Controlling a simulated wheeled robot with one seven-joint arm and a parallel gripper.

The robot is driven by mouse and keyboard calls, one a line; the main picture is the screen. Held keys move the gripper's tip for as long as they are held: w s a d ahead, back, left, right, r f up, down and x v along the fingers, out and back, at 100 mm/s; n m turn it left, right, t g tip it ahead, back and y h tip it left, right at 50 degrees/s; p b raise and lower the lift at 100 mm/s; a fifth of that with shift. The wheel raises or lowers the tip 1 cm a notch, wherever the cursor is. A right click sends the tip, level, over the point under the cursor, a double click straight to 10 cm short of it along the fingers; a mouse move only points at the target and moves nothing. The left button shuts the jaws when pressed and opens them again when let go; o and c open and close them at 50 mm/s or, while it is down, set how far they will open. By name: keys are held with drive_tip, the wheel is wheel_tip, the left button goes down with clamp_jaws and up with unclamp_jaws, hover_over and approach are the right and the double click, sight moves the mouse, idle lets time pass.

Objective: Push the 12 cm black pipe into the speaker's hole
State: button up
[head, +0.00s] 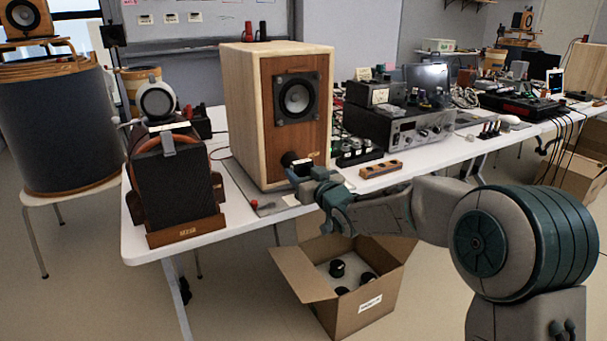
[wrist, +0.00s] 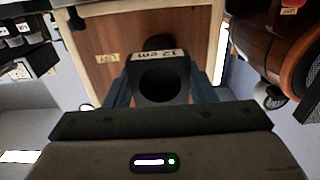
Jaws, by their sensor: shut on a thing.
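The speaker (head: 266,115) is a tall wooden box with a round driver near the top of its reddish front. My gripper (head: 298,170) is at the lower part of that front. In the wrist view my gripper (wrist: 158,90) is shut on the black pipe (wrist: 158,68), which carries a "12 cm" label. The pipe's near end is open and faces the wrist camera. Its far end points at the speaker's front, where a dark round shape shows behind it. I cannot tell whether the far end is inside the hole. The pipe (head: 289,158) is partly hidden in the head view.
A cardboard box (head: 366,315) with several black pieces stands on the floor below the table edge. A dark device with a wooden base (head: 185,232) stands left of the speaker. A small wooden block (head: 381,169) and electronics (head: 400,128) are to the right.

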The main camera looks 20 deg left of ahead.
drive_tip(key=shift+x, duration=2.55)
idle(0.6)
idle(0.9)
drive_tip(key=o, duration=1.2)
drive_tip(key=shift+s+r, duration=0.1)
drive_tip(key=shift+r, duration=0.05)
drive_tip(key=shift+d, duration=0.1)
drive_tip(key=shift+w+d, duration=0.15)
drive_tip(key=shift+w, duration=0.1)
drive_tip(key=shift+w+d, duration=0.15)
drive_tip(key=shift+w, duration=0.05)
drive_tip(key=shift+s+a, duration=0.35)
drive_tip(key=shift+a, duration=0.05)
drive_tip(key=shift+s+a, duration=0.1)
